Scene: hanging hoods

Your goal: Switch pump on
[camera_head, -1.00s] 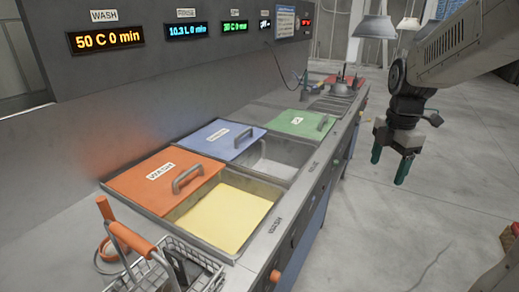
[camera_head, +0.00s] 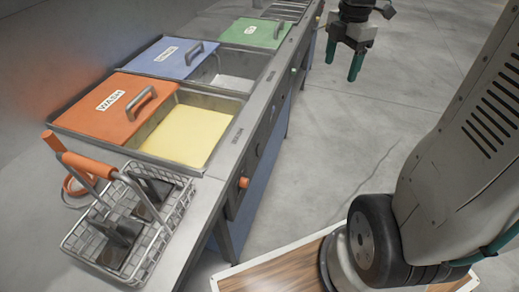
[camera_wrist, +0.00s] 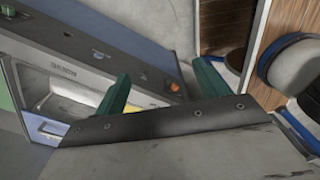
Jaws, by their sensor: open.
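My gripper (camera_head: 343,62) hangs beside the front of the sink bench at upper right, its two green fingers apart and nothing between them. In the wrist view the open fingers (camera_wrist: 160,88) point toward the bench front. An orange knob (camera_head: 243,182) sits on the front panel below the wash tank; an orange knob also shows in the wrist view (camera_wrist: 174,87). A dark round control (camera_head: 258,150) is farther along the panel. I cannot tell which control is the pump switch; no pump label is readable. The gripper is clear of the panel.
The wash tank has an orange lid (camera_head: 128,103) and yellowish liquid (camera_head: 185,135). Blue (camera_head: 172,60) and green (camera_head: 255,33) lids lie beyond. A wire basket (camera_head: 125,235) stands on the near bench end. The floor (camera_head: 375,125) right of the bench is open.

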